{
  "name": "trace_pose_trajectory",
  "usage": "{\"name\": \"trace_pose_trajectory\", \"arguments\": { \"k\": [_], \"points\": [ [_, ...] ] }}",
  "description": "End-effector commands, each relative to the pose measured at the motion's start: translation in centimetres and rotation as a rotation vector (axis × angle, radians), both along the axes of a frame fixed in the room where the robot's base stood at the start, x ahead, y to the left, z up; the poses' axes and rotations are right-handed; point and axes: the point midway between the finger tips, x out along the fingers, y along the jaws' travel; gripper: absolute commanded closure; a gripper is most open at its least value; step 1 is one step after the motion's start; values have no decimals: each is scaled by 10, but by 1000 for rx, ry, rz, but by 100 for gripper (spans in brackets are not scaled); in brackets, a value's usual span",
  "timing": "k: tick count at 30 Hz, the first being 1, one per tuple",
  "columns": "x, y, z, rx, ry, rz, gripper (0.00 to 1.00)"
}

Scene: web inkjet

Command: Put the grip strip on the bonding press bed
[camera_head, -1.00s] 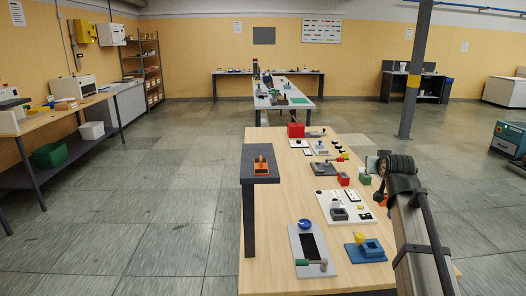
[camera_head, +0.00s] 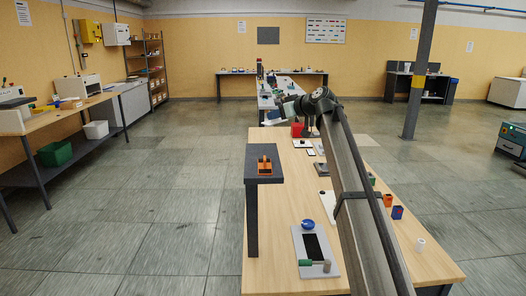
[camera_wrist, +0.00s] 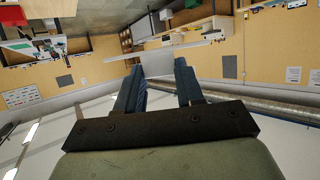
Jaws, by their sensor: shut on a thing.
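My gripper (camera_head: 284,112) is above the far part of the long wooden table, at the end of my outstretched arm. In the wrist view its two dark blue fingers (camera_wrist: 157,72) are apart, with a flat pale grey piece (camera_wrist: 157,62) between their tips. This looks like the held grip strip, though its full outline is unclear. I cannot tell for sure which thing is the bonding press bed.
A dark raised shelf (camera_head: 264,150) holds an orange piece (camera_head: 264,166) at the wooden table's left edge. Small blocks and a white cylinder (camera_head: 420,244) stand on the right. My arm hides much of the table's middle.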

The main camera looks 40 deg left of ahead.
Motion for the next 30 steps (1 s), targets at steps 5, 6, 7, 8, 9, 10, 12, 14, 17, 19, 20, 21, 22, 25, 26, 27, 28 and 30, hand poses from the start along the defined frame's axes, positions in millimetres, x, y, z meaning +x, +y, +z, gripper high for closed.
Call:
{"name": "trace_pose_trajectory", "arguments": {
  "k": [5,6,7,8,9,10,12,14,17,19,20,21,22,25,26,27,28,30],
  "points": [
    [-22,12,21,0,1,295,92],
    [-29,11,24,1,0,357,92],
    [-35,9,26,1,0,403,92],
    [-40,8,28,2,-1,447,92],
    [-46,5,30,2,-1,503,92],
    [-51,2,31,2,-2,542,92],
    [-62,-5,32,1,-1,627,92],
    [-69,-10,32,1,-1,689,92],
    [-77,-18,30,0,0,769,92],
    [-80,-21,28,1,-2,809,92],
    [-80,-22,28,1,-1,821,92],
    [-81,-23,28,0,0,835,92],
    [-81,-23,28,0,0,843,92],
    [-81,-23,27,0,-1,856,92],
    [-81,-23,27,0,-2,858,92],
    [-82,-24,27,-1,-1,859,92],
    [-82,-24,27,-1,-2,858,92],
    [-82,-24,27,-1,-1,856,92]
  ]
}}
